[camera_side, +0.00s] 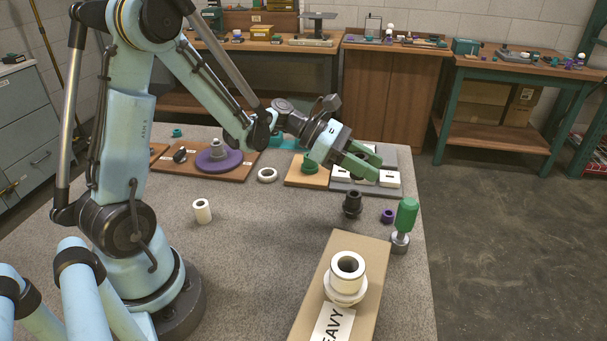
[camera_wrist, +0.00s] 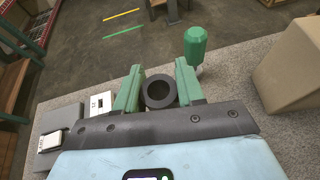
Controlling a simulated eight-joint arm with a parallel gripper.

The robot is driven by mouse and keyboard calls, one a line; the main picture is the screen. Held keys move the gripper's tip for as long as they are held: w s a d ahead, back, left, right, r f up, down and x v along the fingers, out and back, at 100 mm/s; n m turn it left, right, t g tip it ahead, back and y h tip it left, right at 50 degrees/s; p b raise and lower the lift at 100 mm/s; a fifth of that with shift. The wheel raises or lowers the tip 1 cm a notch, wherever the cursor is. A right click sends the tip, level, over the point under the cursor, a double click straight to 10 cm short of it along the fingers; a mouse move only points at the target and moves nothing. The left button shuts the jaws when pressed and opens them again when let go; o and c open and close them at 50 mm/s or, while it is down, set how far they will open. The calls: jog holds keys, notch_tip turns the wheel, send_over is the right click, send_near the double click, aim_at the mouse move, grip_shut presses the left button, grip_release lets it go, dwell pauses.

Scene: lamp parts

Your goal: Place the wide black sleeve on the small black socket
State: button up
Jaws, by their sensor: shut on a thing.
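My gripper (camera_side: 367,163) is in the air over the far right of the table, its green fingers pointing right and slightly down. In the wrist view, my gripper (camera_wrist: 159,88) is shut on the wide black sleeve (camera_wrist: 147,99), a dark ring with its opening toward the camera. The fingers hide the sleeve in the side view. A black stepped piece (camera_side: 352,205), apparently the small black socket, stands upright on the table below and slightly left of the fingertips. It cannot be made out in the wrist view.
A green-handled tool (camera_side: 405,218) stands right of the black piece, with a small purple ring (camera_side: 387,216) between them. A cardboard box (camera_side: 323,285) bearing white rings is in front. White switches on a grey plate (camera_side: 345,186) lie behind. Open table lies left of the black piece.

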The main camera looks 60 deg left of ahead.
jog(key=shift+w+a+f, duration=0.2)
jog(key=shift+a+f, duration=0.1)
jog(key=shift+a, duration=0.05)
jog(key=shift+f, duration=1.95)
jog(key=shift+f, duration=0.35)
jog(key=o, duration=1)
jog(key=shift+o, duration=0.2)
